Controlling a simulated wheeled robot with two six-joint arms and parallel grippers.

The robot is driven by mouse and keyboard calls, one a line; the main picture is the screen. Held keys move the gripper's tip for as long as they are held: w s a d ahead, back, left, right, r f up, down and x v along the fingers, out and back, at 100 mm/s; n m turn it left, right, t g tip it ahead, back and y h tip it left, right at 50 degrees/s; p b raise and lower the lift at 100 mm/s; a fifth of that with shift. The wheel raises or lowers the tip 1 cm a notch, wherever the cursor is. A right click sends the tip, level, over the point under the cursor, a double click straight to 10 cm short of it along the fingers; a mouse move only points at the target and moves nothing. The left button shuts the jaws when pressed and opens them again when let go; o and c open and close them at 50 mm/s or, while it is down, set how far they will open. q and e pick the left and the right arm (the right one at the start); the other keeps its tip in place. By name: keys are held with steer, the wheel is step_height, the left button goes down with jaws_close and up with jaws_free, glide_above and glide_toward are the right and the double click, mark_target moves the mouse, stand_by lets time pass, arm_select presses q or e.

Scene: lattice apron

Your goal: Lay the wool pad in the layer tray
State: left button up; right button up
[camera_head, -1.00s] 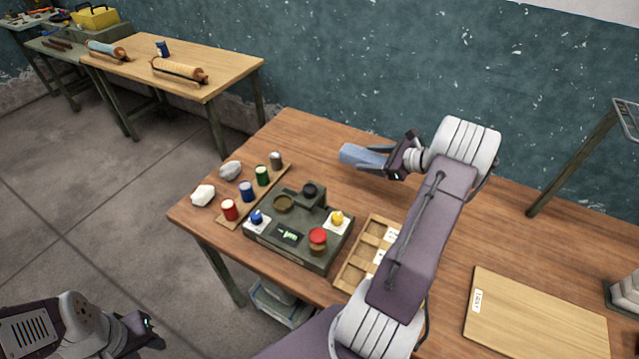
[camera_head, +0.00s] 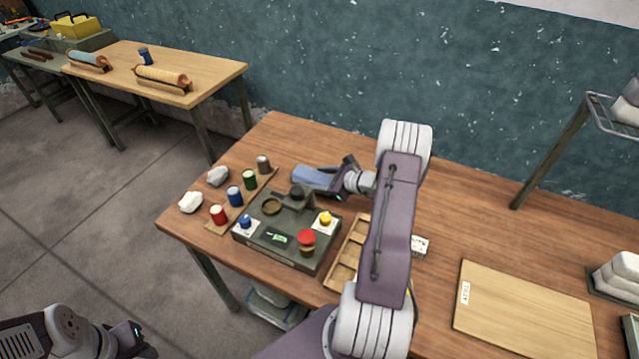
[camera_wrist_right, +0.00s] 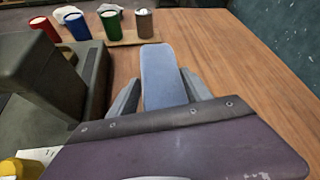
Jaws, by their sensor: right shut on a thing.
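My right gripper (camera_head: 346,180) is shut on a smooth, flat blue-grey piece (camera_head: 312,177), which points left over the table behind the dark green device. The right wrist view also shows this blue-grey piece (camera_wrist_right: 165,78) between the fingers. I cannot tell if it is wool. A stack of pale, soft-looking pads (camera_head: 622,270) sits in a dark tray at the right edge. A flat wooden board (camera_head: 525,305) with a sideways label lies to its left; I cannot tell which is the layer tray. My left gripper (camera_head: 140,340) is at lower left, over the floor; its jaws are unclear.
The green device (camera_head: 285,250) with coloured knobs stands at the table's left. Several coloured cans (camera_head: 235,196) stand on a strip beside it, near two whitish lumps. A wooden compartment tray (camera_head: 347,258) is partly behind my right arm. The table's back middle is clear.

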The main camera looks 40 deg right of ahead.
steer(key=shift+d+f, duration=0.1)
steer(key=shift+f, duration=1)
steer(key=o, duration=1.4)
steer(key=shift+f, duration=0.1)
steer(key=shift+c, duration=0.2)
steer(key=shift+s+r, duration=0.2)
steer(key=shift+r, duration=0.1)
steer(key=v, duration=1.1)
steer(key=shift+d, duration=0.1)
steer(key=shift+s, duration=0.2)
